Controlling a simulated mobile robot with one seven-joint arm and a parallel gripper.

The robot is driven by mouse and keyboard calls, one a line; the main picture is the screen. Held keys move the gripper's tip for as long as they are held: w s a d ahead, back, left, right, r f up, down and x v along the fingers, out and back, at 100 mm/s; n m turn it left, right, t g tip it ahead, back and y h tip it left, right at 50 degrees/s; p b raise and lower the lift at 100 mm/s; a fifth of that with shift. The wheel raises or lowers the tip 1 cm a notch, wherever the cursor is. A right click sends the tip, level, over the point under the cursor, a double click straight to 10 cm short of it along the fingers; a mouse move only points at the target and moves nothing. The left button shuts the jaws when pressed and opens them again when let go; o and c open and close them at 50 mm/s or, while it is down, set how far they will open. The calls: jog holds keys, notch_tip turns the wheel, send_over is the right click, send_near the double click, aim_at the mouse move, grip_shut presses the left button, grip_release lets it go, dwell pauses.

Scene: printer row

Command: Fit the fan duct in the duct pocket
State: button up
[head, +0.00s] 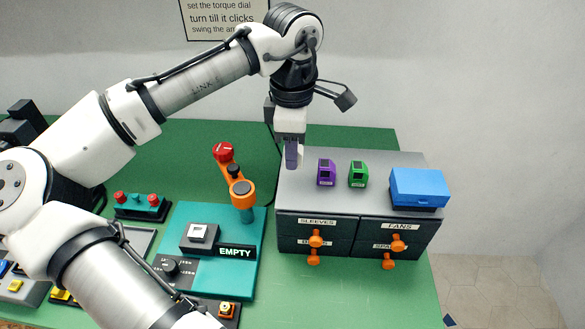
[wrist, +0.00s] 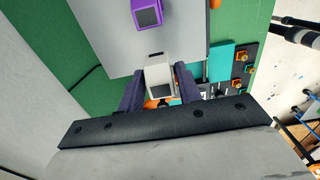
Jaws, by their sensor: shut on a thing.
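My gripper (head: 291,157) hangs from the arm above the left end of the drawer cabinet's top. In the wrist view its dark fingers (wrist: 158,88) are shut on a white fan duct (wrist: 159,72) with a dark grey face. In the head view the fingers mostly hide this duct. A purple duct (head: 326,173) and a green duct (head: 358,174) stand on the cabinet top, right of my gripper. A grey block with a white square (head: 198,233) sits on a teal base (head: 216,283); I cannot tell whether it is the duct pocket. A sign beside it reads EMPTY (head: 235,252).
The grey cabinet (head: 318,220) has labelled drawers with orange knobs. A blue box (head: 418,187) stands at its right end. An orange arm with a red knob (head: 240,190) rises at the teal base's back. A red-button box (head: 140,206) is farther left. Green tabletop behind is clear.

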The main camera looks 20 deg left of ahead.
jog(key=shift+f+b, duration=1.35)
jog(key=shift+f, duration=0.55)
jog(key=shift+f, duration=0.1)
jog(key=shift+f, duration=0.15)
jog(key=o, duration=1)
jog(key=shift+c, duration=0.2)
jog(key=shift+b, duration=0.4)
